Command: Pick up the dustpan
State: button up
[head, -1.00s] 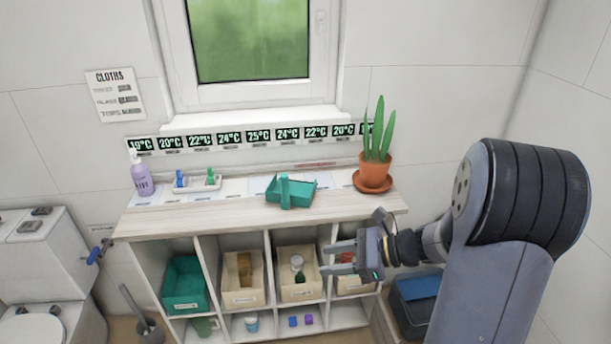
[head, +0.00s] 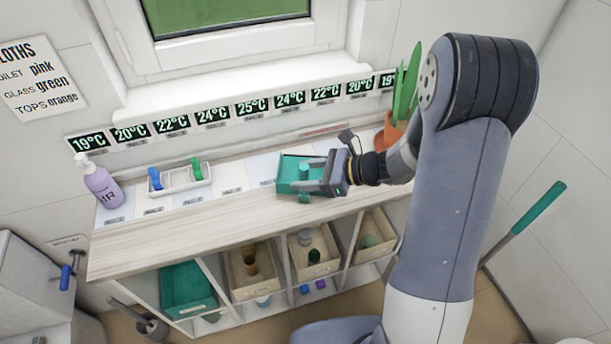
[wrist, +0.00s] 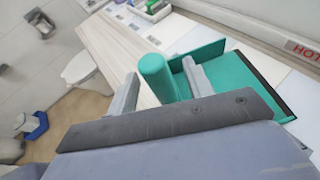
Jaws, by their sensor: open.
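In the wrist view the green handle (wrist: 154,78) stands between my two open fingers (wrist: 160,85), and the pan (wrist: 255,88) spreads out to the right with a dark edge. I cannot tell whether either finger touches the handle. Part of the dustpan is hidden behind my fingers in the head view.
A lilac pump bottle (head: 103,187) and a white tray (head: 181,181) with blue and green items stand to the left on the cart top. A potted plant (head: 396,130) is behind my arm. Bins fill the shelf below. A teal-handled tool (head: 538,208) leans at right.

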jog(key=shift+a+f, duration=0.15)
jog(key=shift+a, duration=0.05)
jog(key=shift+c, duration=0.4)
grip_shut()
